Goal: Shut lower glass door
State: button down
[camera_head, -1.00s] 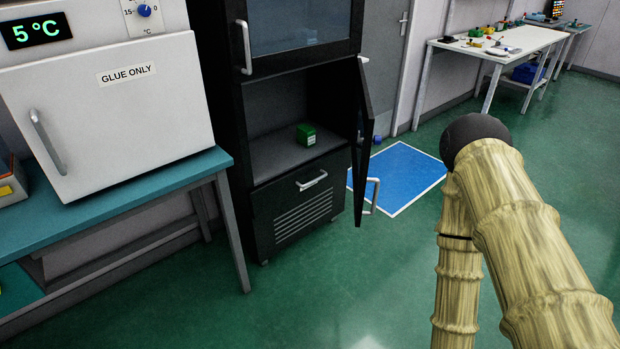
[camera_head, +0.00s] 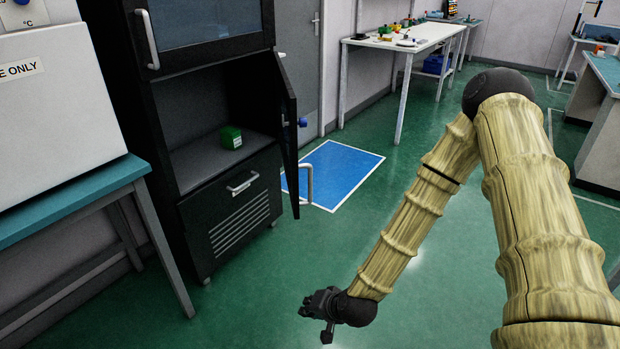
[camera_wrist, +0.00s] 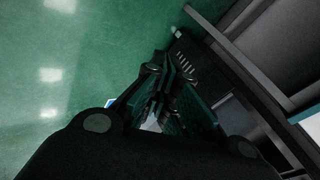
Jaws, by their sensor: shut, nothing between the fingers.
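The lower glass door (camera_head: 289,140) of the black cabinet (camera_head: 165,120) stands wide open, swung out to the right and seen nearly edge-on. Its light handle (camera_head: 307,184) shows low on the door's right side. The lower compartment behind it is exposed, with a green box (camera_head: 231,137) on its floor. My gripper (camera_head: 318,309) is low over the green floor, in front of the cabinet and well apart from the door. The fingers look dark and empty. In the wrist view, my gripper (camera_wrist: 160,100) fills the middle, its fingers close together.
Below the compartment is a closed drawer (camera_head: 235,207) with a handle and vents. A teal table (camera_head: 75,200) with a white appliance (camera_head: 55,110) stands at left. A blue floor mat (camera_head: 345,172) lies behind the door. A white table (camera_head: 410,42) stands farther back. Floor before the cabinet is clear.

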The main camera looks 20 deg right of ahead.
jog(key=w+d+r+m+t+b, duration=0.25)
jog(key=w+r, duration=0.25)
jog(key=w, duration=0.3)
jog(key=w+d+r+m+t+b, duration=0.2)
jog(key=w+d+r+t+b, duration=0.15)
jog(key=w+r, duration=0.3)
jog(key=w+d+r+m+t+h+b, duration=0.1)
jog(key=w+d+r+m+t+b, duration=0.1)
jog(key=w+d+r, duration=0.3)
jog(key=w+d+r+m+t+h+b, duration=0.1)
jog(key=w+d+r+m+t+b, duration=0.15)
jog(key=d+r, duration=0.35)
jog(key=b, duration=0.1)
send_near(310, 166)
jog(key=w+d+r, duration=0.2)
jog(key=w+r, duration=0.1)
jog(key=w, duration=0.2)
jog(key=shift+w+a+b, duration=0.2)
jog(key=shift+a+b, duration=0.2)
jog(key=shift+a, duration=1.75)
jog(key=shift+a, duration=0.1)
